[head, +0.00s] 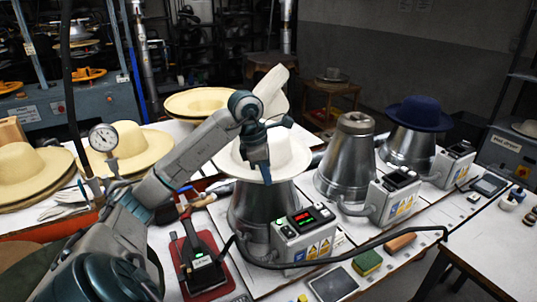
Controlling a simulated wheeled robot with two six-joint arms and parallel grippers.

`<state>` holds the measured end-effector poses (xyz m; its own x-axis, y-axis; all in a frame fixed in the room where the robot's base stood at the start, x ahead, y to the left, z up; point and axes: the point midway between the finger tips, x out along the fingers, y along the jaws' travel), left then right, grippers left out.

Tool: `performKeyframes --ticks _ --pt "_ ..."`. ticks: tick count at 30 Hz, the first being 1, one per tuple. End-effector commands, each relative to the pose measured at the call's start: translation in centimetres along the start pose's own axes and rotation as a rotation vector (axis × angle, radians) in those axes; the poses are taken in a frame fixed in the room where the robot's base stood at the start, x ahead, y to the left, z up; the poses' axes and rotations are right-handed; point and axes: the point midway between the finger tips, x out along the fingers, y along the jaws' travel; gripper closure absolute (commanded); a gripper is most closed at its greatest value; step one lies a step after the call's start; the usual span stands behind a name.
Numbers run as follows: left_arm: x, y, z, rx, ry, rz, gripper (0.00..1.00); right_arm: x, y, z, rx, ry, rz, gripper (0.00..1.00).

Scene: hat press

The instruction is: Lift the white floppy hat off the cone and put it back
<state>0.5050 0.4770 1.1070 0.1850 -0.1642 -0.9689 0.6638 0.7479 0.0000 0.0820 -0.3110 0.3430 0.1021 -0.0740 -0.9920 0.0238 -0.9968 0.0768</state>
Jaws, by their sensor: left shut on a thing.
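The white floppy hat (288,152) sits over the top of the nearest silver cone (262,208), its brim spread around it. My left gripper (265,178) points down at the front of the hat and is shut on its brim. The wrist and fingers hide part of the crown and the front brim. Whether the hat is raised at all from the cone cannot be told. My right gripper is not in view.
A bare silver cone (346,165) and another with a navy hat (419,113) stand to the right. A control box (303,236) is at the near cone's front. Straw hats (130,147) lie at left. A black cable crosses the table's front.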

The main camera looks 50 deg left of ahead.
Motion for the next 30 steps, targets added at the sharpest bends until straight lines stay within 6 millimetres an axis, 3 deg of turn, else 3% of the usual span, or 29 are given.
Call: performKeyframes --ticks 30 --pt "-3.9 0.0 1.2 0.0 -0.001 0.001 1.0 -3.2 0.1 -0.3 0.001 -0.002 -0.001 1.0"
